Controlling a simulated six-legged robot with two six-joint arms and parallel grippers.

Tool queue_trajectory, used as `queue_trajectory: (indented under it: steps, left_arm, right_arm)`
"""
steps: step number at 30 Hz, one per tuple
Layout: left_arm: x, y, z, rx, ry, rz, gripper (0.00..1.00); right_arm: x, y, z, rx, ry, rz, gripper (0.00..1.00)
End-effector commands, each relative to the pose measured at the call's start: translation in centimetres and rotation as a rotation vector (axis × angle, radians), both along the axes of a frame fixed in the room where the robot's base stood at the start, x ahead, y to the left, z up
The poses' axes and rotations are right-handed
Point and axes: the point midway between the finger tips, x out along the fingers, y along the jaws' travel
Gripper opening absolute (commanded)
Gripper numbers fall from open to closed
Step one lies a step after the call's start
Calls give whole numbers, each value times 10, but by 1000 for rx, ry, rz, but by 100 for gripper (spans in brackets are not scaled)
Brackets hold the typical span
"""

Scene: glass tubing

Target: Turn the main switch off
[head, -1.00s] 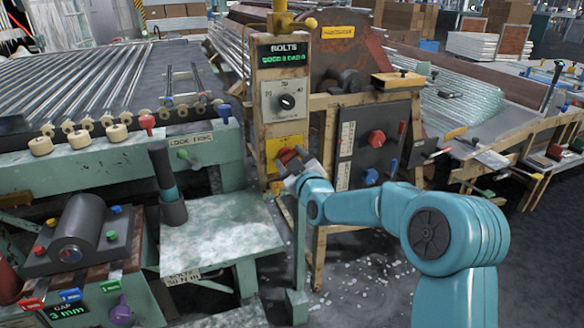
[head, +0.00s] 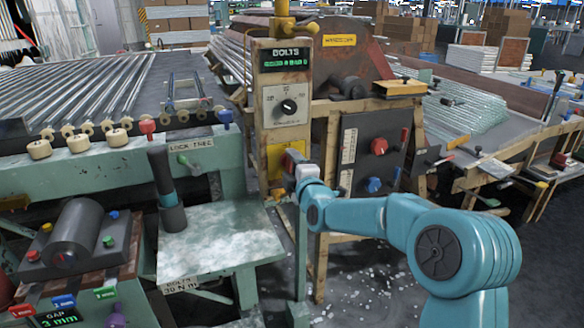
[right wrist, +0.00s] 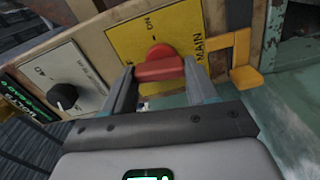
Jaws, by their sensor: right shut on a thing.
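The main switch (right wrist: 160,66) is a red knob with a bar-like handle on a yellow plate (right wrist: 126,42) lettered "MAIN" and "ON". In the right wrist view, my right gripper (right wrist: 158,74) has one finger on each side of the red handle and is shut on it. I cannot tell which mark the handle points to. In the head view, the yellow plate (head: 277,158) is low on the wooden control post, and my right gripper (head: 289,166) reaches it from the right, mostly hiding the knob. My left gripper is not in view.
Above the plate are a black rotary dial (head: 288,107) and a green "BOLTS" display (head: 285,59). A dark panel with red and blue knobs (head: 379,147) stands right of the post. A pale green bench (head: 220,240) lies below left.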

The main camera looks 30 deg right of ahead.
Motion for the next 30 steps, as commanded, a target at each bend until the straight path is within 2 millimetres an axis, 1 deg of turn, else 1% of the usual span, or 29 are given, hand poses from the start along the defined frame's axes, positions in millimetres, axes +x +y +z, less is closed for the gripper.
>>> queue_trajectory:
  steps: [9,26,27,29,30]
  left_arm:
    - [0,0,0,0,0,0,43]
    - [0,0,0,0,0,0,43]
    - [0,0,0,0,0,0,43]
    - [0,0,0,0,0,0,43]
    - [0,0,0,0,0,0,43]
  right_arm:
    - [0,0,1,-125,28,0,27]
    - [0,0,1,-156,35,-1,27]
    - [0,0,1,-156,35,-1,61]
    - [0,0,1,-155,34,-1,80]
    - [0,0,1,-155,34,-1,83]
